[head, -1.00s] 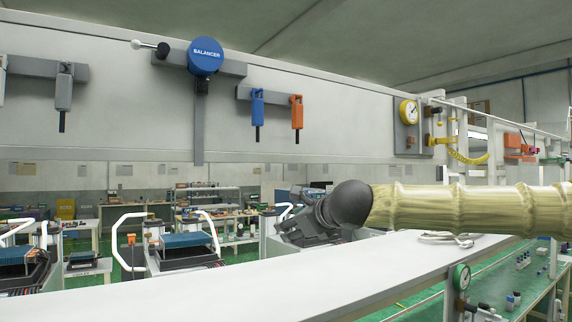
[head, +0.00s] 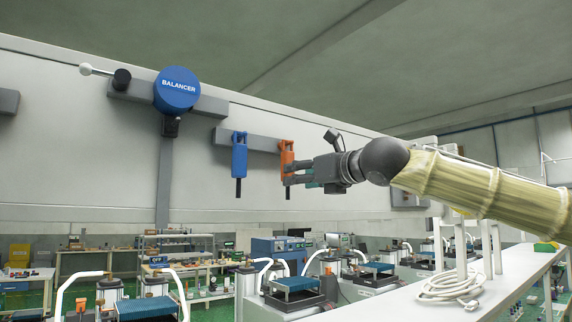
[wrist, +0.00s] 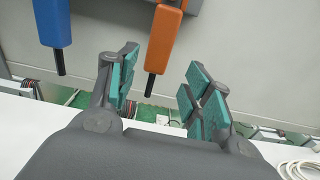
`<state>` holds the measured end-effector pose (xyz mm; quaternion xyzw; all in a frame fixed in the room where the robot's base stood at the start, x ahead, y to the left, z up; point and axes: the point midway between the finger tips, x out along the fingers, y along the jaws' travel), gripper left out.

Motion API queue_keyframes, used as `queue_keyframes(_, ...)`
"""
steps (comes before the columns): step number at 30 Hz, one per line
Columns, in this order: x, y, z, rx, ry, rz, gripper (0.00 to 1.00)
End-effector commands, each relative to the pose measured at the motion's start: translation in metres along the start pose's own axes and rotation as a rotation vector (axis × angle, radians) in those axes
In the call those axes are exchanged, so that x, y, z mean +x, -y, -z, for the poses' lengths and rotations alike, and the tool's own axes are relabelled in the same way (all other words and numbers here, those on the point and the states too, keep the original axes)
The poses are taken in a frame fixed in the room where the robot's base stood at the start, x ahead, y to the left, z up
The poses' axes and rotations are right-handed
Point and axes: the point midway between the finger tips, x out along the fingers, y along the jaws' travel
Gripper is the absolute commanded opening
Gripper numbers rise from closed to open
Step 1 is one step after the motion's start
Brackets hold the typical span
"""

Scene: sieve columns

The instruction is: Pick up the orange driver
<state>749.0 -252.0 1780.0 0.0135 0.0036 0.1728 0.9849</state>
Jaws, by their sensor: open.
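The orange driver (head: 286,157) hangs upright from a grey bar on the wall, its dark bit pointing down. In the wrist view the orange driver (wrist: 163,38) is ahead of my gripper, its bit showing in the gap between the spread fingers. My gripper (head: 290,174) is open, with green pads, and reaches the driver from the right in the head view. In the wrist view my gripper (wrist: 160,88) holds nothing. Whether a finger touches the driver I cannot tell.
A blue driver (head: 239,154) hangs just left of the orange one on the same grey bar (head: 220,137). A blue balancer (head: 177,90) is mounted further left. A white bench (head: 400,300) with a coiled cable (head: 450,285) lies below.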

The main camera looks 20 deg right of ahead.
Motion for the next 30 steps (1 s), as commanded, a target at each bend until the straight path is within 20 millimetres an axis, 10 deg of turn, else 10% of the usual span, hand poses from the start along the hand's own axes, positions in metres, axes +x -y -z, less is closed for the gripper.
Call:
queue_keyframes(26, 0.054, -0.006, -0.003, -0.001, 0.001, 0.003, 0.5)
queue_keyframes(30, 0.054, -0.006, -0.003, -0.001, 0.001, 0.003, 0.3)
